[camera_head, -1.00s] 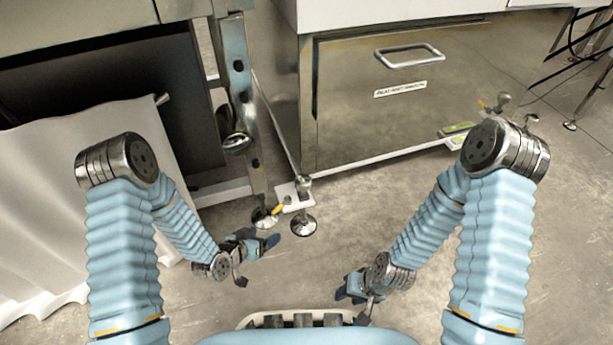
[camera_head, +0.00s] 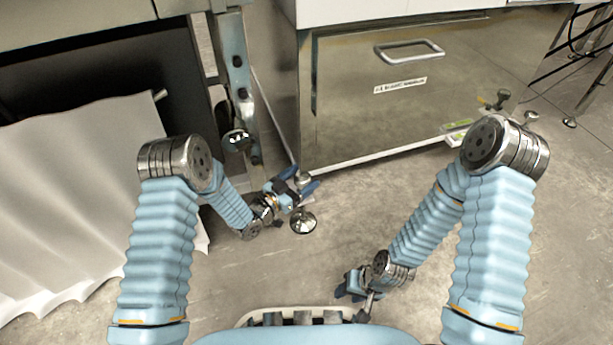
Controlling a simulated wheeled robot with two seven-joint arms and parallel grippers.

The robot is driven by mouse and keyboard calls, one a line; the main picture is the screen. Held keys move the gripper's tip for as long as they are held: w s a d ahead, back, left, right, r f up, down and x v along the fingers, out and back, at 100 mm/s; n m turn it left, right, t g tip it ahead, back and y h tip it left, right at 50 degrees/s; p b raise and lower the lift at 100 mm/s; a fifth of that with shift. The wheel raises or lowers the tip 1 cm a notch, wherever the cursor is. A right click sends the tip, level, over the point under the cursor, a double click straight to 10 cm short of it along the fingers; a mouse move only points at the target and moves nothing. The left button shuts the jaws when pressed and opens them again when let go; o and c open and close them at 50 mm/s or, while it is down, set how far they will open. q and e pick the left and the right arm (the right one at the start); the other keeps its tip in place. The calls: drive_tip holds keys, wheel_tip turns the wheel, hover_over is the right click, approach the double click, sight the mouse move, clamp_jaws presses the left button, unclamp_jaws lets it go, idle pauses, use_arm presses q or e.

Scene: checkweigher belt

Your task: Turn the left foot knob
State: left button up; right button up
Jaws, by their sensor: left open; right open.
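The left foot knob (camera_head: 303,179) is a small metal knob at the lower left corner of the steel cabinet. Its round foot disc (camera_head: 303,221) rests on the floor just below it. My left gripper (camera_head: 299,188) is open, with its blue fingers at the knob, seemingly one to either side. I cannot tell whether they touch it. The gripper hides most of the bracket and the yellow part beside the knob. My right gripper (camera_head: 354,297) is open and empty, low over the floor in front of my base.
The steel cabinet (camera_head: 420,120) with a drawer handle (camera_head: 409,51) stands behind the knob. A metal frame leg (camera_head: 236,75) rises just left of it. A pale wavy sheet (camera_head: 70,190) hangs at the left. Another knob (camera_head: 503,96) is at the cabinet's right. The middle floor is clear.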

use_arm(q)
drive_tip(key=shift+x, duration=1.25)
drive_tip(key=c, duration=1)
drive_tip(key=shift+o, duration=0.2)
